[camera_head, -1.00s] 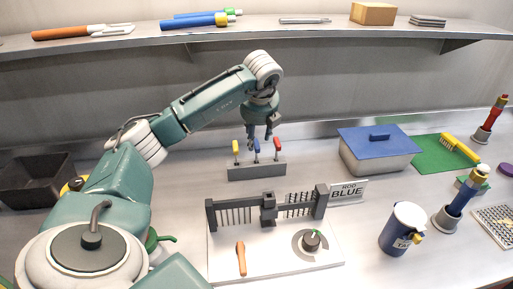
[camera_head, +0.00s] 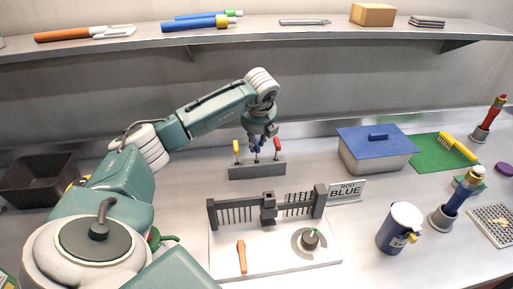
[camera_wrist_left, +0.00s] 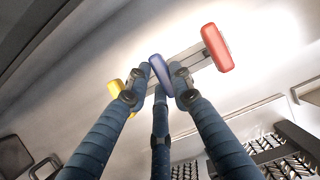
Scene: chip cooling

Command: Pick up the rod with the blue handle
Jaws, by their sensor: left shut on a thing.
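The rod with the blue handle (camera_wrist_left: 159,69) stands in the middle of a grey block (camera_head: 243,171) on the counter, between a yellow-handled rod (camera_head: 236,147) and a red-handled rod (camera_head: 277,143). My left gripper (camera_head: 258,143) comes down from above onto the blue handle. In the left wrist view its fingers (camera_wrist_left: 157,90) close around the blue handle, while the red handle (camera_wrist_left: 217,47) and yellow handle (camera_wrist_left: 114,88) lie outside them. In the head view the gripper mostly hides the blue handle. My right gripper is not in view.
A blue-lidded box (camera_head: 378,159) is to the right, a blue mug (camera_head: 398,228) nearer. A shelf (camera_head: 290,34) runs behind.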

